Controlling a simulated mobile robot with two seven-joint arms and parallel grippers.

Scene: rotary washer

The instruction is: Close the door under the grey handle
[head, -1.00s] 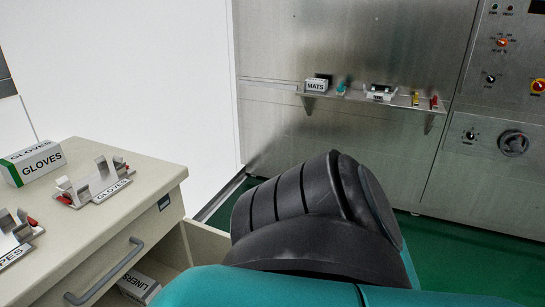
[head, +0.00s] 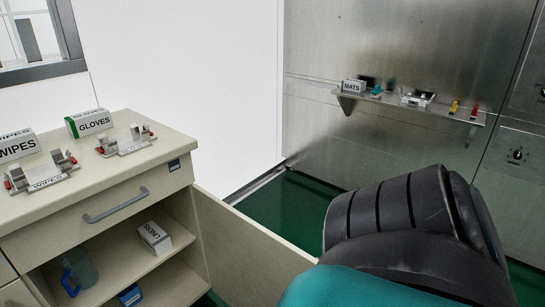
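The grey handle (head: 115,205) is on the drawer front of the beige cabinet (head: 185,150). Below it the cabinet compartment stands open. Its beige door (head: 240,240) is swung out from the right side of the opening, and its lower part runs out of view behind my arm. Inside, a white LINERS box (head: 154,237) sits on the upper shelf, with a blue jug (head: 80,272) and a blue box (head: 130,296) lower down. One of my arms, black and teal, fills the lower right. Neither gripper shows.
On the cabinet top stand a WIPES box (head: 18,147), a GLOVES box (head: 90,123) and two small labelled holders. A wall shelf (head: 415,108) with a MATS box (head: 353,87) is on the steel panel. Green floor (head: 290,205) is free behind the door.

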